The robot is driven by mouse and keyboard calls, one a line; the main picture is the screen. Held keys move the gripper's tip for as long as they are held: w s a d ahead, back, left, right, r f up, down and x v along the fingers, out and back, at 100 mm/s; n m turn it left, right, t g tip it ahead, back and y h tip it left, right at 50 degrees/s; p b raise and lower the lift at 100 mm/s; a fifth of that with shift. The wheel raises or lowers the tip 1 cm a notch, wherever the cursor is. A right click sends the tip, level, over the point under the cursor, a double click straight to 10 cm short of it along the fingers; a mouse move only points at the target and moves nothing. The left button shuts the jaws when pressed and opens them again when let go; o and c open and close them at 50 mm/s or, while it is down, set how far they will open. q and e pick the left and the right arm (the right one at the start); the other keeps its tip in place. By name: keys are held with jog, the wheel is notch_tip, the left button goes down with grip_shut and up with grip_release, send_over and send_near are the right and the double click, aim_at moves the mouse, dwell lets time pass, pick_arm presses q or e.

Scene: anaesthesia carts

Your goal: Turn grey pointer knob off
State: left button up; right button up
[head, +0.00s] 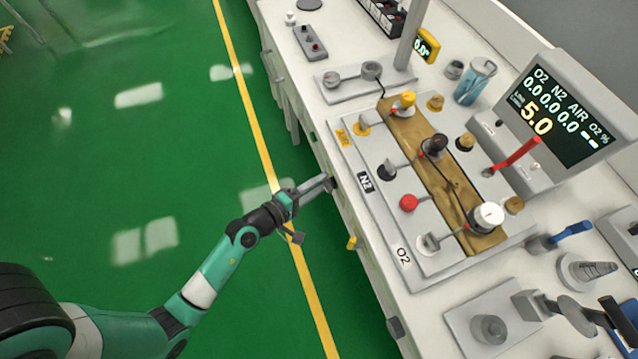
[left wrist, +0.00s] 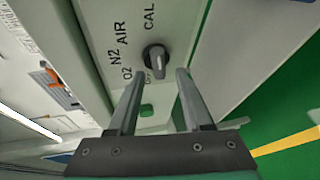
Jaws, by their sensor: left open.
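The grey pointer knob (left wrist: 157,62) shows in the left wrist view on a pale panel, with a dark round base and a grey bar running roughly up and down the picture. Labels O2, N2, AIR and CAL curve around it, and a partly covered label sits by its lower end. I cannot tell which end is the pointer. My left gripper (head: 329,183) is open at the cart's front side in the head view. Its two fingers reach toward the knob, one either side in the wrist picture, with nothing held. The knob cannot be made out in the head view. My right gripper is not in view.
A green button (left wrist: 147,110) lies below the knob between my fingers. The cart top (head: 318,90) carries a gas block with valves, a display (head: 558,110) and a blue can (head: 476,82). A yellow lever (head: 352,243) sticks out of the cart's front. Green floor lies open leftward.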

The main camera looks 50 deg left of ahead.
pick_arm(q)
jog(key=shift+w, duration=0.25)
jog(key=shift+f, duration=0.15)
grip_shut()
